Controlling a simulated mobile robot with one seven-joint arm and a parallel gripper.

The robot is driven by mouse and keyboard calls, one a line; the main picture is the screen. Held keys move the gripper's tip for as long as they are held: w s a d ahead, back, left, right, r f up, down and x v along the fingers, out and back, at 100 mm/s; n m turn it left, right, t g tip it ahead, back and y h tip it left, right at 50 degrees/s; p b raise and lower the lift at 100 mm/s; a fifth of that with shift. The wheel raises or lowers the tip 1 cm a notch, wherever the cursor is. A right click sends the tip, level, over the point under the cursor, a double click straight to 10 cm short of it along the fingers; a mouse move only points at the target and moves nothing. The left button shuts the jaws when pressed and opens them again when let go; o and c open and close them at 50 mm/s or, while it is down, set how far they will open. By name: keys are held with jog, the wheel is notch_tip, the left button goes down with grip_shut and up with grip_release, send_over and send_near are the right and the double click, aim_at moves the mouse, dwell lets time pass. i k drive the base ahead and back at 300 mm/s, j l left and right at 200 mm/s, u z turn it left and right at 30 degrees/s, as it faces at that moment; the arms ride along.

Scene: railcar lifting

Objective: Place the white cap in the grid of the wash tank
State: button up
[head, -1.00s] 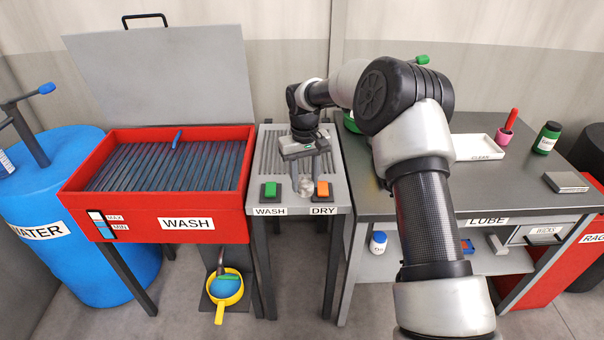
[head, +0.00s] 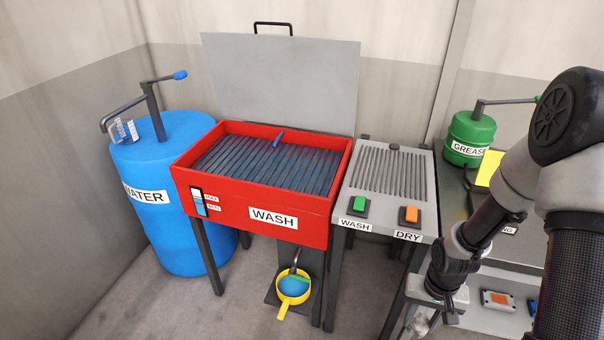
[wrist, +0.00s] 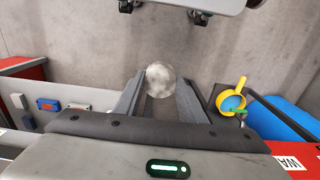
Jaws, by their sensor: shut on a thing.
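The red wash tank (head: 250,215) has its lid up. Its dark slatted grid (head: 240,165) is bare except for a blue-handled tool (head: 278,139) at the back. My gripper (head: 432,312) is low at the bottom right of the head view, right of and below the front edge of the wash/dry stand, apart from the tank. In the wrist view it is shut on a round, mottled white-grey thing (wrist: 160,78), which looks like the white cap. It sits between the fingertips over the floor.
The wash/dry stand (head: 352,187) has a green button (head: 359,204) and an orange button (head: 410,215). A small dark knob-like part (head: 395,147) sits at its back. A yellow pan (head: 292,288) is under the tank. A blue water barrel (head: 165,200) stands left.

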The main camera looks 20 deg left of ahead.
aim_at(247, 171)
jog(key=j+z, duration=0.35)
jog(key=j, duration=3.4)
